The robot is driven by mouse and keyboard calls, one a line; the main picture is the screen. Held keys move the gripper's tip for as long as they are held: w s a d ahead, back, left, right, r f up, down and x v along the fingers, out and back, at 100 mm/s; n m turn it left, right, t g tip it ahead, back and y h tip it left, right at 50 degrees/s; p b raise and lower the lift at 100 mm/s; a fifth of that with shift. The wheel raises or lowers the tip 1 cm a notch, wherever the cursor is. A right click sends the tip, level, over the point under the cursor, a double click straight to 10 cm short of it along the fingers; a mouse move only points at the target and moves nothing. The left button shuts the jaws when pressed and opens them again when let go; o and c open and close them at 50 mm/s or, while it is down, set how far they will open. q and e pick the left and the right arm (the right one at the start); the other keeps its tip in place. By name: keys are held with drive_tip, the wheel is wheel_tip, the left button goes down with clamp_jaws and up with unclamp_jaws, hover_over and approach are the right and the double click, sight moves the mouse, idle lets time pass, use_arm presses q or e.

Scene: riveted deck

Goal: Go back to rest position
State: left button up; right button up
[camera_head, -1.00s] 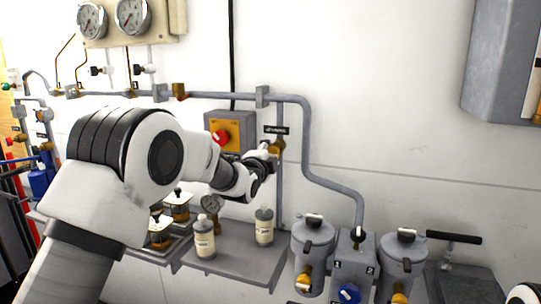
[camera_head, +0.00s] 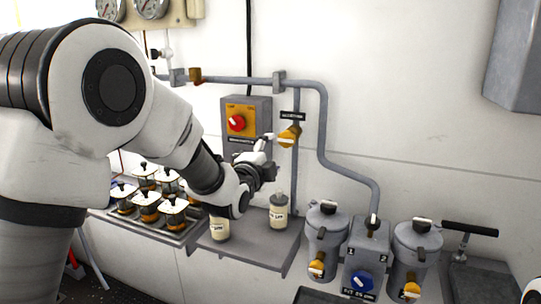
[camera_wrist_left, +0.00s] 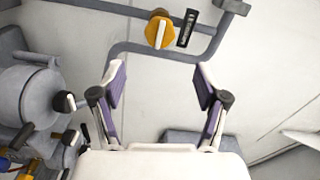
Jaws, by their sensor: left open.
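My left gripper (camera_head: 266,158) reaches toward the wall in the head view, just below and left of a yellow valve (camera_head: 290,136) on the pipe. In the left wrist view its two purple-padded fingers (camera_wrist_left: 160,78) are spread wide with nothing between them. The valve (camera_wrist_left: 158,28) shows beyond them, apart from the fingertips. My left arm fills the left of the head view and hides part of the wall and shelf. My right gripper is not in view.
A red-knobbed box (camera_head: 236,123) is on the wall behind the gripper. Two bottles, the right one (camera_head: 279,212) clearer, stand on a grey shelf (camera_head: 262,250) below. Lidded jars (camera_head: 147,205) stand left, grey canisters (camera_head: 325,235) right. The right-hand wall is largely bare.

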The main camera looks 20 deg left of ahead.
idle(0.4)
use_arm(q)
drive_tip(key=s+f+n+g, duration=0.1)
drive_tip(key=s+f+g, duration=0.2)
drive_tip(key=f, duration=1.3)
drive_tip(key=s+f+g, duration=0.4)
drive_tip(key=f, duration=1.3)
drive_tip(key=s+a+f+n+g, duration=0.1)
drive_tip(key=s+f+n+g, duration=0.35)
drive_tip(key=s+f, duration=1.15)
drive_tip(key=s+f+n+g, duration=0.3)
drive_tip(key=s+n+g, duration=0.3)
drive_tip(key=s, duration=1.5)
drive_tip(key=n, duration=0.5)
drive_tip(key=shift+a+y, duration=0.2)
drive_tip(key=shift+y, duration=0.1)
drive_tip(key=shift+w+f+n+g, duration=0.1)
drive_tip(key=shift+w+n+g, duration=0.05)
drive_tip(key=shift+n+g, duration=0.1)
drive_tip(key=shift+c, duration=0.4)
